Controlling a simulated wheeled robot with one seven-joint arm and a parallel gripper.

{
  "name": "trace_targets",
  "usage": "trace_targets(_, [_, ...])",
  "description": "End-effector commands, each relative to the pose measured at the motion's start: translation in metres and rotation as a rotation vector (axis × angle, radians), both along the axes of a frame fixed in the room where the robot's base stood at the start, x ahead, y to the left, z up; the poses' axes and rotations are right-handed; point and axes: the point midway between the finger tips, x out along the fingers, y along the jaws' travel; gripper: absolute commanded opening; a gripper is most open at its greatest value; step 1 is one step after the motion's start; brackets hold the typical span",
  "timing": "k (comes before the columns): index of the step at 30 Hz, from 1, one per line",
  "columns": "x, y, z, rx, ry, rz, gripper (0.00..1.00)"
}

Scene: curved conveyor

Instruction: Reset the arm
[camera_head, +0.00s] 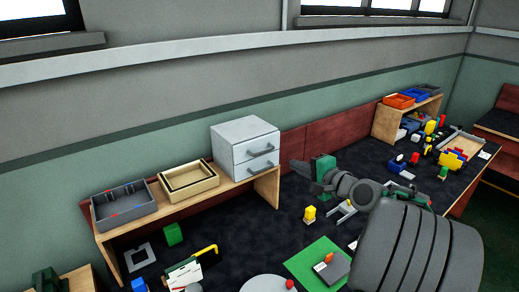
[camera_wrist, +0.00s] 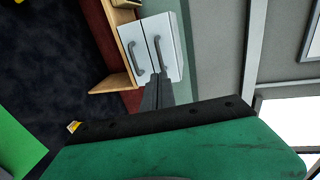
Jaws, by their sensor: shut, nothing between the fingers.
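My gripper (camera_head: 299,168) is in the air above the dark table, in front of the white two-drawer cabinet. Its fingers are shut and empty. In the wrist view the closed dark fingers (camera_wrist: 158,92) point toward the cabinet (camera_wrist: 160,45), which looks turned on its side there. My arm comes in from the lower right of the head view and hides part of the table behind it.
The cabinet (camera_head: 246,150) stands on a wooden shelf, both drawers closed. A grey divided tray (camera_head: 124,206) and a cream box (camera_head: 188,181) stand left of it. A green plate (camera_head: 305,262), a green cube (camera_head: 173,234) and a yellow figure (camera_head: 309,214) are on the table. Several toys crowd the far right.

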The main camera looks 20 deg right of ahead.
Motion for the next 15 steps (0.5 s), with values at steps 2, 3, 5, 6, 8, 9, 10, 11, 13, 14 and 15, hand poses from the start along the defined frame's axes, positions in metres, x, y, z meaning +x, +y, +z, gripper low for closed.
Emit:
trace_targets(2, [0.0,0.0,0.0,-0.032,-0.007,0.008,0.0])
trace_targets(3, [-0.001,0.002,-0.002,-0.08,-0.009,0.024,0.0])
trace_targets(5, [-0.006,0.008,-0.017,-0.202,0.025,0.087,0.0])
trace_targets(6, [-0.013,0.004,-0.042,-0.318,0.094,0.131,0.0])
trace_targets(8, [-0.031,-0.003,-0.084,-0.426,0.214,0.182,0.0])
trace_targets(9, [-0.044,-0.006,-0.11,-0.473,0.29,0.213,0.0])
trace_targets(10, [-0.056,-0.008,-0.127,-0.501,0.344,0.238,0.0])
trace_targets(11, [-0.067,-0.01,-0.142,-0.524,0.396,0.26,0.0])
trace_targets(13, [-0.095,-0.012,-0.172,-0.565,0.508,0.313,0.0])
trace_targets(14, [-0.107,-0.013,-0.182,-0.58,0.554,0.332,0.0])
trace_targets(15, [-0.124,-0.014,-0.193,-0.596,0.612,0.36,0.0])
